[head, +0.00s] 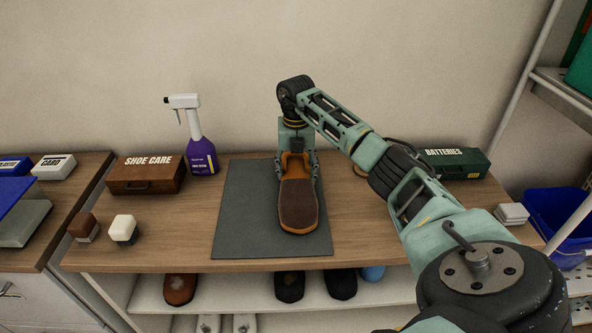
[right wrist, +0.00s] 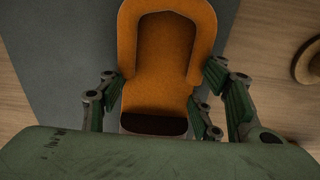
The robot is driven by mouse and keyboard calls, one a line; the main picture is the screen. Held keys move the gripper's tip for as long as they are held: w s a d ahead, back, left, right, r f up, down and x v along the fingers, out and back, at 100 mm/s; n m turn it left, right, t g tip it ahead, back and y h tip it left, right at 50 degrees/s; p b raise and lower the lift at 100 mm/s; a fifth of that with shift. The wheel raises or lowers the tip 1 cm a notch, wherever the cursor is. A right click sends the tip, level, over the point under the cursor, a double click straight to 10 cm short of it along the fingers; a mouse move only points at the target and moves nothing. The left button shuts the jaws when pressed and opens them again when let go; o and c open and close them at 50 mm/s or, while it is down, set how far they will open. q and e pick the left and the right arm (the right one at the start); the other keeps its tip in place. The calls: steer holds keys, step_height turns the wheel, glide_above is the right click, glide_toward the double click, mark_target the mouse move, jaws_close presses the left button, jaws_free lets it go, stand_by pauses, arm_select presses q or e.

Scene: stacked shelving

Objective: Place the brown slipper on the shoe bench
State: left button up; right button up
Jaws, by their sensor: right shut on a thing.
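The brown slipper (head: 298,203) is over the dark grey mat (head: 243,207) on top of the wooden shoe bench (head: 195,222), its toe towards me. In the right wrist view its orange-brown inside and heel (right wrist: 165,70) fill the middle. My right gripper (head: 297,165) comes down from above at the slipper's heel end. In the right wrist view its fingers (right wrist: 166,100) are on both sides of the slipper and shut on it. Whether the sole touches the mat I cannot tell. My left gripper is not in view.
A shoe care box (head: 147,174), a purple spray bottle (head: 200,150) and two small blocks (head: 123,229) stand left of the mat. A batteries box (head: 453,162) and white stack (head: 511,214) are at the right. Other shoes (head: 180,288) sit on the shelf below.

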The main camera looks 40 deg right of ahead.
steer(key=shift+f, duration=0.1)
steer(key=o, duration=1.3)
steer(key=shift+c, duration=0.2)
step_height(320, 180, up, 12)
steer(key=b, duration=0.1)
